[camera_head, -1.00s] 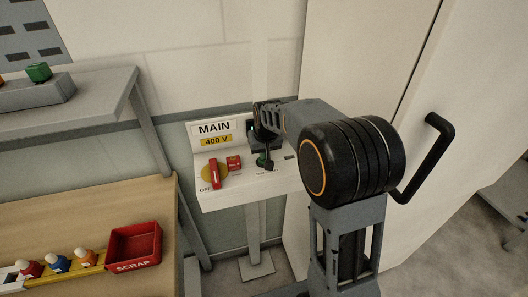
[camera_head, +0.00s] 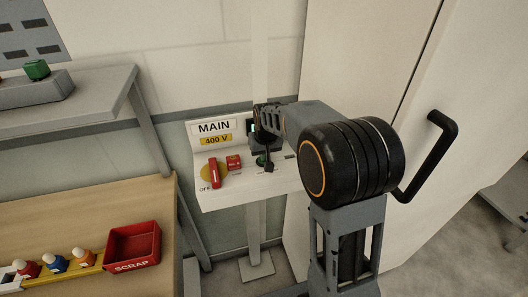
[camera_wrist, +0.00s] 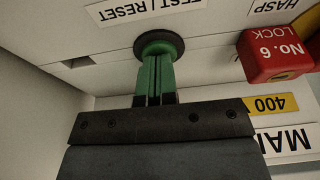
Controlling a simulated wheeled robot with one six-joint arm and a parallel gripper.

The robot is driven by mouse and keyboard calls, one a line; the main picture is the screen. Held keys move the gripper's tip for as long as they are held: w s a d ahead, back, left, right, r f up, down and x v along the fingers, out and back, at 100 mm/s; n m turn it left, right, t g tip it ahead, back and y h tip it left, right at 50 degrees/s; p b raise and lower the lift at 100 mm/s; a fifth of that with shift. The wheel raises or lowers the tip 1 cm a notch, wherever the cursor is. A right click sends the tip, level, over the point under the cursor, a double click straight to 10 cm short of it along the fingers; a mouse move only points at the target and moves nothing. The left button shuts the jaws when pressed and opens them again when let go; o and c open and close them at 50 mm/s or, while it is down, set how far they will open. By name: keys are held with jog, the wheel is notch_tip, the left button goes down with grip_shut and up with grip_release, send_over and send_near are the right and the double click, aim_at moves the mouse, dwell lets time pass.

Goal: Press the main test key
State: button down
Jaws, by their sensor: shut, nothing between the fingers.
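The main test key is a green button (camera_wrist: 160,47) in a round black collar, under a TEST / RESET label (camera_wrist: 150,10) in the wrist view. In the head view a bit of its green (camera_head: 261,160) shows beside my gripper (camera_head: 268,167). My gripper (camera_wrist: 154,98) is shut and empty, its narrow fingers lined up with the key. The fingertips overlap the green in the wrist view, so I cannot tell whether they touch or press it. The key stands on the white panel (camera_head: 235,196) with the MAIN 400 V sign (camera_head: 214,128).
A red rotary handle (camera_head: 214,173) on a yellow plate and a red No. 6 lock (camera_wrist: 275,58) sit left of the key in the head view. A tall white cabinet (camera_head: 350,60) with a black handle (camera_head: 430,155) stands close on the right. A red SCRAP bin (camera_head: 132,265) lies lower left.

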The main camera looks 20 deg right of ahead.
notch_tip(320, 180, up, 4)
jog(key=shift+w+r+p, duration=0.15)
jog(key=shift+p, duration=0.8)
jog(key=b+v, duration=0.1)
jog(key=v, duration=0.8)
jog(key=shift+b, duration=0.35)
jog(key=s+f, duration=0.3)
jog(key=s, duration=0.7)
jog(key=s+f+t, duration=0.1)
jog(key=s+f, duration=0.2)
jog(key=s, duration=0.7)
jog(key=shift+s+f, duration=0.25)
jog(key=shift+f, duration=0.15)
dwell(1.4)
